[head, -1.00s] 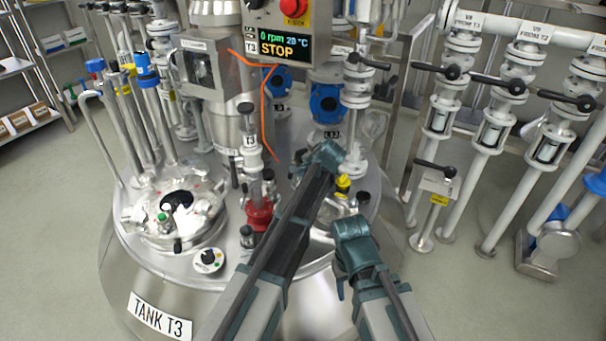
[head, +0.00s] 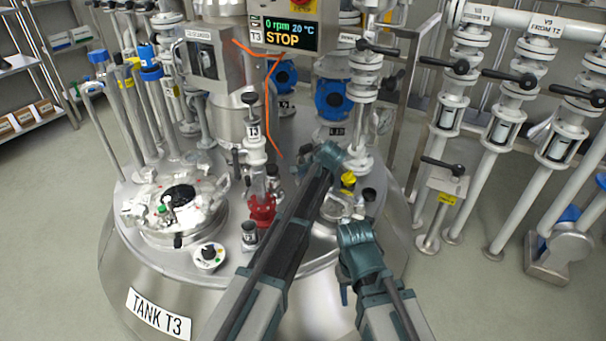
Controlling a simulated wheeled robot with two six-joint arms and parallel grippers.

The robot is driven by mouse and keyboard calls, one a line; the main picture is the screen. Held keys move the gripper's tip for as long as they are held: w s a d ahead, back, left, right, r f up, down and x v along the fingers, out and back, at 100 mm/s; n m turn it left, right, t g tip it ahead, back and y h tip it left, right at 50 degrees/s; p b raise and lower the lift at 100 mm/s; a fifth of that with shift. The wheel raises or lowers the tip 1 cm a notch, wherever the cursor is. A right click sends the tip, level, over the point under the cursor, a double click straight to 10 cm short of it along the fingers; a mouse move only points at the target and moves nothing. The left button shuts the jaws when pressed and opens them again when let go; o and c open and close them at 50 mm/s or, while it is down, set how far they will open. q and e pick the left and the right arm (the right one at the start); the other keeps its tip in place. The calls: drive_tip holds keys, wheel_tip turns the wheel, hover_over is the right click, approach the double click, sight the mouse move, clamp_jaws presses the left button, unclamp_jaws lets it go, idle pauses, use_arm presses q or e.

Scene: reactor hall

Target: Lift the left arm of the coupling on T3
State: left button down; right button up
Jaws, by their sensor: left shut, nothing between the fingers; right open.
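The steel tank T3 (head: 160,313) stands in front of me, with many fittings on its lid. A short metal fitting (head: 342,207) and a yellow cap (head: 348,181) sit on the right of the lid, partly behind my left arm. I cannot tell for sure which fitting is the coupling, and its arms are not distinct. My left gripper (head: 328,154) is shut and empty, over the lid beyond the yellow cap in the picture. My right gripper (head: 355,234) is open and empty, at the lid's right front edge. Its fingertips are hard to make out.
An open-looking round port (head: 180,205) is on the left. A display reading STOP (head: 284,35) stands behind. Valve pipes (head: 510,110) stand at right.

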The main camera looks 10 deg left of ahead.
use_arm(q)
drive_tip(key=shift+s+d, duration=0.1)
drive_tip(key=shift+s, duration=0.05)
drive_tip(key=shift+s+d, duration=1.1)
drive_tip(key=shift+s, duration=0.2)
drive_tip(key=shift+s+d, duration=1.05)
drive_tip(key=shift+s, duration=0.25)
